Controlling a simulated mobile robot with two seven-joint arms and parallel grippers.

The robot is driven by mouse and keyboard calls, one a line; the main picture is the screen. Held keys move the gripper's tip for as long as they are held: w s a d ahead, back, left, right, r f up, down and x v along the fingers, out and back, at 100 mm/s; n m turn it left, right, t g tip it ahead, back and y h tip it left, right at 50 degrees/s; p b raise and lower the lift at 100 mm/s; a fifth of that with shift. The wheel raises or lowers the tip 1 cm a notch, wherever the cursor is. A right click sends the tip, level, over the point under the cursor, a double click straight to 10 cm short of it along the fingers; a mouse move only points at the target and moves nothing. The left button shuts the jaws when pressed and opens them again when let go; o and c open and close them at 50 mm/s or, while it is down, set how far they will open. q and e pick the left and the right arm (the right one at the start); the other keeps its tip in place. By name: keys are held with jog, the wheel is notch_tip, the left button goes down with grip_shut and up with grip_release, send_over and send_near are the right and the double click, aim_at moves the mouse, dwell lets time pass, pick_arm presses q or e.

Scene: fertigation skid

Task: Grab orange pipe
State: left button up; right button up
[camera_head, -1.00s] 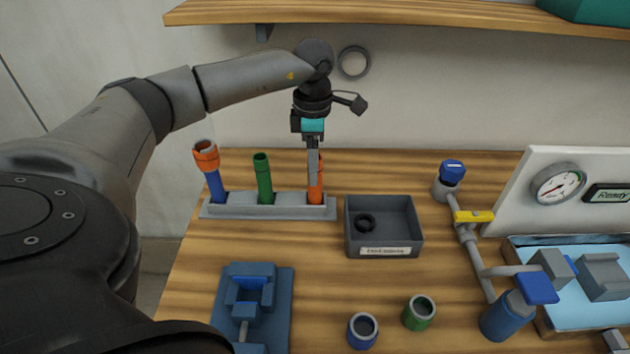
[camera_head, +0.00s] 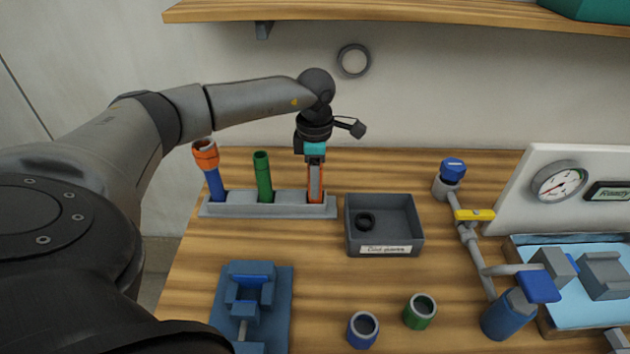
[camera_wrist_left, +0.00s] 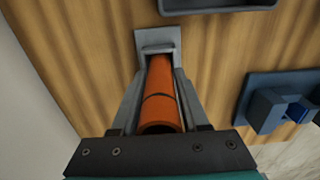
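The orange pipe (camera_head: 310,195) stands in the right-hand slot of a grey rack (camera_head: 240,208). The gripper partly hides it in the head view. My left gripper (camera_head: 315,195) points down over it, with one finger on each side. The wrist view shows the orange pipe (camera_wrist_left: 162,92) running between the two spread fingers, its near end close to the palm. The fingers look open around the pipe, and I see no clear grip. My right gripper is in neither view.
A green pipe (camera_head: 263,177) and a blue pipe with an orange collar (camera_head: 207,165) share the rack. A grey bin (camera_head: 384,236) with a black ring is to the right. A blue fixture (camera_head: 250,300) and two small cups stand in front. A shelf (camera_head: 400,18) hangs above.

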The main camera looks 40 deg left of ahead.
pick_arm(q)
grip_shut()
dwell(0.3)
